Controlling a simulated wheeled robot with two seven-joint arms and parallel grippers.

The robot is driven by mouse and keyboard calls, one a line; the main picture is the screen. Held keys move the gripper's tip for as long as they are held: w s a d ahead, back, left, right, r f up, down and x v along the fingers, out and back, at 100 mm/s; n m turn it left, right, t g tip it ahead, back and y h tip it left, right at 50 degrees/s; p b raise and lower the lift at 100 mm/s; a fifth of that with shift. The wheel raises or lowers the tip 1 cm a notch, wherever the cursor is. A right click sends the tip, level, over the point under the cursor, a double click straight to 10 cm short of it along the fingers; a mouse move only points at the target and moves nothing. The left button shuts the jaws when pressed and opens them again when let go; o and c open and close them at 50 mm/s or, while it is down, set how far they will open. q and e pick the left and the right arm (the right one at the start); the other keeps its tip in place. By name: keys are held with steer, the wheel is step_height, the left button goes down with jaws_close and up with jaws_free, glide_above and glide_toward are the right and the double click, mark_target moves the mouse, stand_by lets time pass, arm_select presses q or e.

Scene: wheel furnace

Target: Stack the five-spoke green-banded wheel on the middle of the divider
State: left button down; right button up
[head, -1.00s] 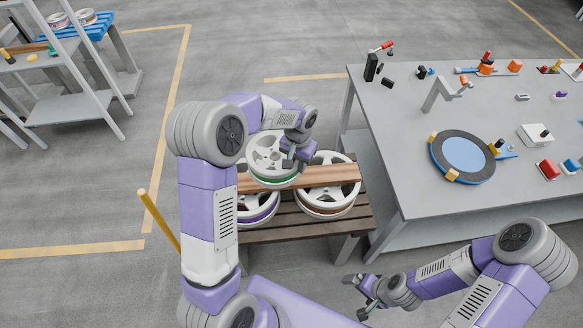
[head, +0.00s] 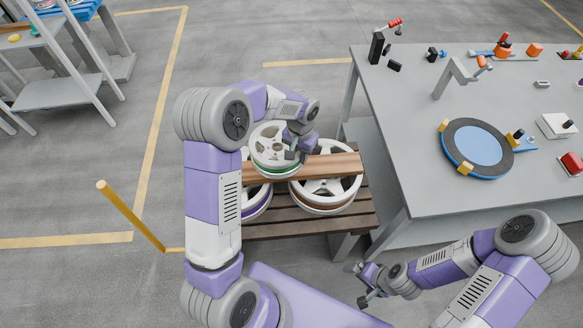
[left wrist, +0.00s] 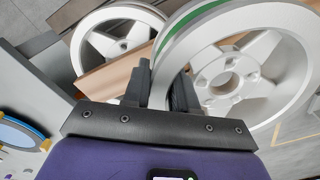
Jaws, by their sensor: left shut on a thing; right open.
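The green-banded wheel (head: 271,149) is white with a green stripe on its rim; it also shows large in the left wrist view (left wrist: 245,75). My left gripper (head: 297,148) is shut on its rim at the right side; its fingers show in the left wrist view (left wrist: 165,88). The wheel is over the left part of the brown wooden divider (head: 335,166); I cannot tell whether they touch. A brown-banded wheel (head: 325,197) lies right of it, partly under the divider. A purple-banded wheel (head: 258,203) is mostly hidden at left. My right gripper (head: 362,285) is open and empty.
The wheels lie on a slatted wooden stand (head: 345,225). A grey worktable (head: 410,120) with a blue round turntable (head: 478,147) and small tools stands at right. A yellow post (head: 130,215) stands at left. A shelf (head: 75,85) is far left.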

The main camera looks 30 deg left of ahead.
mark_target(299, 167)
arm_select(q)
step_height(299, 167, down, 7)
steer(key=shift+w+f, duration=0.1)
steer(key=shift+w, duration=0.05)
stand_by(0.4)
steer(key=shift+b, duration=0.3)
steer(key=c, duration=1.3)
jaws_free()
steer(key=shift+f, duration=0.1)
steer(key=o, duration=0.4)
